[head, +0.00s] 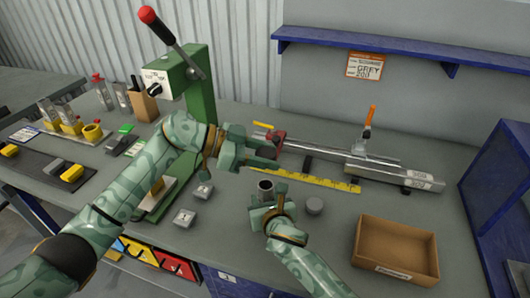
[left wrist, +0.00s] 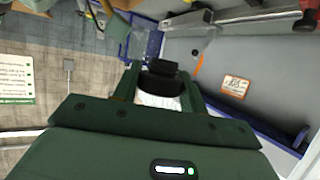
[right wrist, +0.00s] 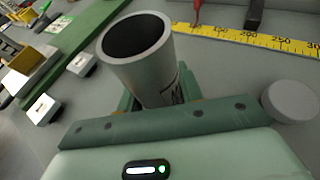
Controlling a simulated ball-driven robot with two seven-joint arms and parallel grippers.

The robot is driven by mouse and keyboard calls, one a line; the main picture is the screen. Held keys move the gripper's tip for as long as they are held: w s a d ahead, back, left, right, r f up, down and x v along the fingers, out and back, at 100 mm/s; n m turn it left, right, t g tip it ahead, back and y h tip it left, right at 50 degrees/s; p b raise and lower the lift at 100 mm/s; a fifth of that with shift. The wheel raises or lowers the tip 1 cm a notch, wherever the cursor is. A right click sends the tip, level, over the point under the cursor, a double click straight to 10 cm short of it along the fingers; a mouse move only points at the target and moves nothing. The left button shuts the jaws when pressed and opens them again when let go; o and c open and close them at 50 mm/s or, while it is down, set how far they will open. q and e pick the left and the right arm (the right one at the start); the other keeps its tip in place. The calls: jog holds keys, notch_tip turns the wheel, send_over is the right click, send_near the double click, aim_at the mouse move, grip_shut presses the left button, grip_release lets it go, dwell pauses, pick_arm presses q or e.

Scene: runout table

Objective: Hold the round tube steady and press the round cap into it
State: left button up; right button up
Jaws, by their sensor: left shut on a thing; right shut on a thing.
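The round tube (head: 265,187) is a grey, open-topped cylinder with a dark inside. My right gripper (head: 263,205) is shut around it and holds it roughly upright. In the right wrist view the tube (right wrist: 138,55) leans a little in the picture, its mouth clear and empty-looking. My left gripper (head: 272,153) is above and behind the tube, apart from it. It is shut on a small dark piece with a pale lower part, which looks like the round cap (left wrist: 160,82). The cap is mostly hidden by the fingers in the head view.
A grey round disc (head: 314,206) lies right of the tube. A yellow ruler (head: 320,182) and a metal rail (head: 345,160) lie behind. A green lever press (head: 197,80) stands left, two small grey blocks (head: 184,217) in front. An open cardboard box (head: 397,250) sits right.

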pick_arm(q)
jog(key=shift+f, duration=0.1)
jog(key=shift+f, duration=2.8)
jog(key=shift+f, duration=0.95)
jog(key=shift+r, duration=0.6)
jog(key=shift+f, duration=0.5)
dwell(0.7)
jog(key=o, duration=1)
jog(key=shift+f, duration=0.1)
jog(key=shift+o, duration=0.2)
